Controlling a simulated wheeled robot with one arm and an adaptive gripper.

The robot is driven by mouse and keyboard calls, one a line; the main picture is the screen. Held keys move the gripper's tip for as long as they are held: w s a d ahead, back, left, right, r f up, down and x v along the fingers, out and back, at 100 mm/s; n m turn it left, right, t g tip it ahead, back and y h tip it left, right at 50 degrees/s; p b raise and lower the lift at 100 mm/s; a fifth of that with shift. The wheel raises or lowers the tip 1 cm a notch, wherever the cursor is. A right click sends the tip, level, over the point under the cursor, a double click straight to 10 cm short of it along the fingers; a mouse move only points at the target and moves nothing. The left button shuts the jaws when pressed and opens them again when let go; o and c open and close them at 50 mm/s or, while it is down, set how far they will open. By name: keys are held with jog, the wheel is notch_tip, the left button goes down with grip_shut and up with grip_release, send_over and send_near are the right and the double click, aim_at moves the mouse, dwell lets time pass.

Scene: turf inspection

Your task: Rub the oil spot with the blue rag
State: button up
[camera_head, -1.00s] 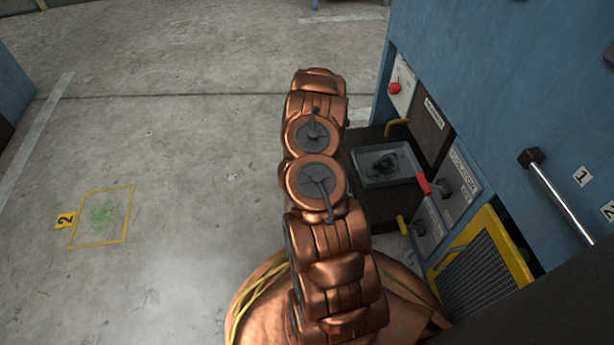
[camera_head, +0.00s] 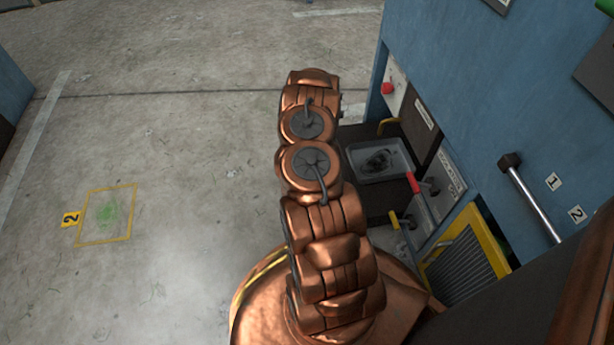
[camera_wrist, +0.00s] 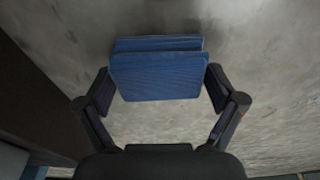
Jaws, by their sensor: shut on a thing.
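My gripper (camera_wrist: 158,88) is shut on the blue rag (camera_wrist: 157,75), a folded, flat blue cloth held between its two fingers in the wrist view. Grey concrete floor shows behind the rag; I cannot tell whether they touch. In the head view my copper arm hides the gripper and the rag. A green smear (camera_head: 109,214) lies on the floor at left inside a yellow outline. A dark oily stain (camera_head: 378,160) shows in a grey tray (camera_head: 400,170) at the machine on the right. I cannot tell which mark is the oil spot.
A yellow tag with a 2 (camera_head: 70,219) sits beside the floor outline. A blue machine (camera_head: 450,60) with a red button (camera_head: 387,88), levers, a yellow-framed grille (camera_head: 465,262) and a metal bar handle (camera_head: 532,202) stands at right. The floor at left is open.

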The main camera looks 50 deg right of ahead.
jog(key=shift+s+a+r+p, duration=0.1)
jog(key=shift+s+a+p, duration=0.95)
jog(key=shift+p, duration=0.5)
jog(key=shift+s+a+p, duration=0.1)
jog(key=shift+s+p, duration=0.2)
jog(key=shift+s, duration=0.1)
jog(key=s+a+p, duration=0.1)
jog(key=s+p, duration=0.1)
jog(key=p, duration=0.1)
jog(key=shift+s+a+r, duration=0.1)
jog(key=shift+a, duration=0.25)
jog(key=shift+s+a+f+p, duration=0.15)
jog(key=shift+s+a+p, duration=0.5)
jog(key=shift+s, duration=0.15)
jog(key=shift+s+a+f+p, duration=0.15)
jog(key=shift+s+a+p, duration=0.4)
jog(key=shift+s, duration=0.2)
jog(key=shift+r, duration=0.1)
notch_tip(320, 180, up, 6)
jog(key=p, duration=0.5)
jog(key=shift+w+d+p, duration=0.1)
jog(key=shift+p, duration=0.25)
jog(key=shift+r+p, duration=1.4)
jog(key=shift+r, duration=0.05)
